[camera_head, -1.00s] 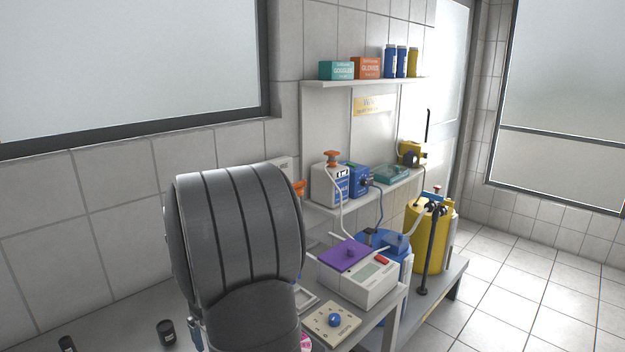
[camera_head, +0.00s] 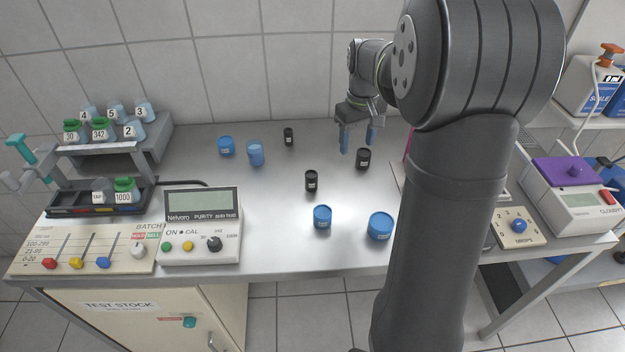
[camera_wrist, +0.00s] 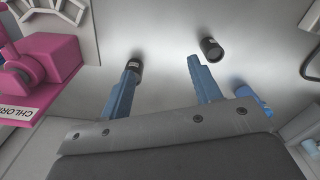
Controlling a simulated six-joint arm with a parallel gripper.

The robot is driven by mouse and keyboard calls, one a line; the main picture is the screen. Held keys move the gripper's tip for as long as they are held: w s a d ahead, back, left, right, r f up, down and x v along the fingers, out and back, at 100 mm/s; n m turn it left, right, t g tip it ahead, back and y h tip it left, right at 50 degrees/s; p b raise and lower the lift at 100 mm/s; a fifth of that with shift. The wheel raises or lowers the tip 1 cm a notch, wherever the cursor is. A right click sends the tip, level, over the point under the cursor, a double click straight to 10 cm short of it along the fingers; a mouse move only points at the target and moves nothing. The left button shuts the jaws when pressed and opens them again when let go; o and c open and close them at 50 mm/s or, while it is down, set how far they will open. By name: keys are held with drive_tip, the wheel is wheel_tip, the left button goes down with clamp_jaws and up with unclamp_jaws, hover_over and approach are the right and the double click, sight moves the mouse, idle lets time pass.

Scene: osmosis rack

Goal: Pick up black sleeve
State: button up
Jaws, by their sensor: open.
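Three small black sleeves stand on the grey bench: one at the back (camera_head: 288,137), one in the middle (camera_head: 311,181) and one at the right (camera_head: 362,159), near my gripper. My gripper (camera_head: 358,138) is open and empty, above the back right of the bench. In the wrist view, one black sleeve (camera_wrist: 136,62) shows at the tip of the left finger, partly covered by it. Another black sleeve (camera_wrist: 211,49) lies beyond the right fingertip. The gap between the fingers (camera_wrist: 162,66) shows only bare bench. Whether a finger touches a sleeve I cannot tell.
Blue sleeves stand at the back left (camera_head: 227,146), (camera_head: 255,153) and front (camera_head: 322,216), (camera_head: 380,226). A bottle rack (camera_head: 150,140) and purity meter (camera_head: 201,225) are at left. A pink object (camera_wrist: 55,62) is beside my gripper. Bare bench lies mid-left.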

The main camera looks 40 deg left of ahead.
wheel_tip(320, 180, up, 4)
drive_tip(key=n, duration=0.2)
hover_over(311, 174)
drive_tip(key=f, duration=1.1)
drive_tip(key=shift+a+f, duration=0.2)
drive_tip(key=shift+f, duration=0.2)
drive_tip(key=shift+w+d+f, duration=0.1)
drive_tip(key=shift+f, duration=1.25)
drive_tip(key=shift+d+f, duration=0.1)
drive_tip(key=shift+f, duration=1.25)
drive_tip(key=shift+c, duration=0.2)
drive_tip(key=c, duration=1)
